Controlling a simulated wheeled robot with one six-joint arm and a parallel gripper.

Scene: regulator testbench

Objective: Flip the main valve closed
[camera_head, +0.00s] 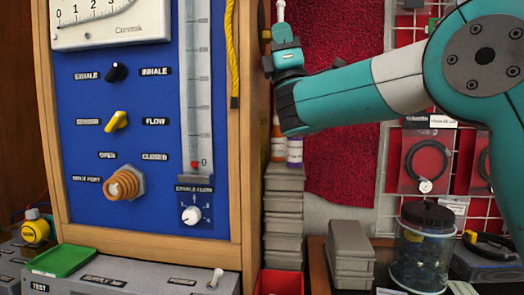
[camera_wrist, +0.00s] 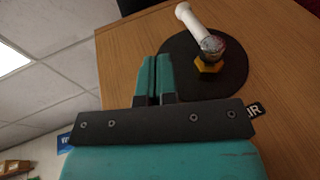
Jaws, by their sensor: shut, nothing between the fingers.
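The main valve appears to be the white lever (camera_wrist: 187,18) with a metal pivot and brass nut (camera_wrist: 209,67) on a round black plate (camera_wrist: 232,85), on the wooden side of the bench panel. In the head view a white lever (camera_head: 281,11) stands upright at that side, just above my gripper (camera_head: 268,64). In the wrist view my gripper (camera_wrist: 155,75) is shut and empty. Its fingers are beside the black plate, left of the nut, apart from the lever in the picture. The exact gap in depth cannot be told.
The blue panel (camera_head: 145,215) carries knobs, a gauge and a flow tube. A yellow cord (camera_head: 232,55) hangs at its right edge. Grey boxes (camera_head: 284,215) are stacked below my wrist. A clear jar (camera_head: 420,250) stands at the right.

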